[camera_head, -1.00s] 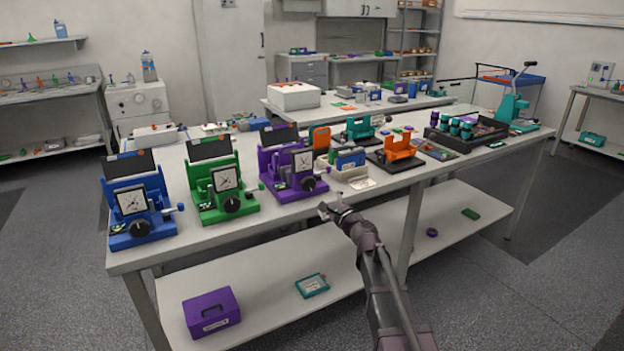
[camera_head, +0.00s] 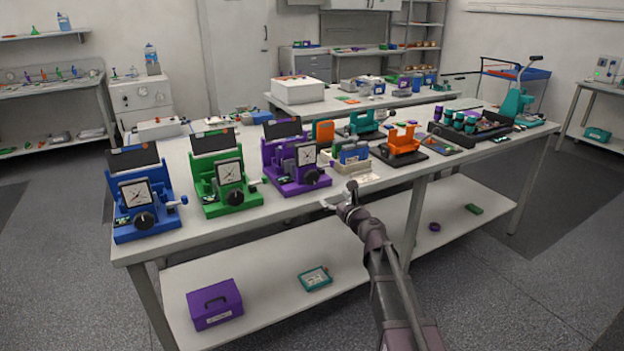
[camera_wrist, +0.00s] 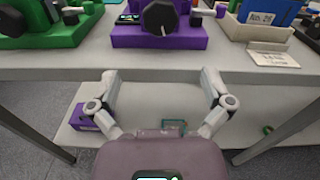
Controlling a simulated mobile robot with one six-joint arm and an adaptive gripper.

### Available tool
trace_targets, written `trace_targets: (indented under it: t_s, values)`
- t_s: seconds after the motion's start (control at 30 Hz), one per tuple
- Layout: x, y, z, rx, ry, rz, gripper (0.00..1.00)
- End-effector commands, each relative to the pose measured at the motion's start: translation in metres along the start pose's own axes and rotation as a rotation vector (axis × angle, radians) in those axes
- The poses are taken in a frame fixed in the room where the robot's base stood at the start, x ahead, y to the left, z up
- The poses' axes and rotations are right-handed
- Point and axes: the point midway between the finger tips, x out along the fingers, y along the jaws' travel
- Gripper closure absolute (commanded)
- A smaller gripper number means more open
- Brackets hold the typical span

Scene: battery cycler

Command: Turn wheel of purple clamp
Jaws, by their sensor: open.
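The purple clamp (camera_head: 283,169) stands upright on the bench, third in the row from the left. It has a dial on its front and a black wheel (camera_head: 311,175) low on that front. In the wrist view the black wheel (camera_wrist: 160,17) is at the top centre, above the purple base (camera_wrist: 158,40). My gripper (camera_head: 338,197) is at the bench's front edge, to the right of and nearer than the clamp. In the wrist view my gripper (camera_wrist: 159,78) is open and empty, its fingers apart and short of the wheel. Nothing touches the wheel.
A green clamp (camera_head: 217,181) and a blue clamp (camera_head: 139,201) stand left of the purple one. A pale tray (camera_head: 343,163) and an orange holder (camera_head: 403,141) stand to its right. The bench edge (camera_wrist: 55,74) lies beneath my fingers. A lower shelf holds a purple case (camera_head: 214,304).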

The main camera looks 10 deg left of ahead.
Motion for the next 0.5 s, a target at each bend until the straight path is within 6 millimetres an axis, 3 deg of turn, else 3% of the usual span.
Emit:
trace_targets:
  t_s: [0.5]
  values:
    - [0.0035,-0.0006,0.0000,0.009,0.000,0.000,0.00]
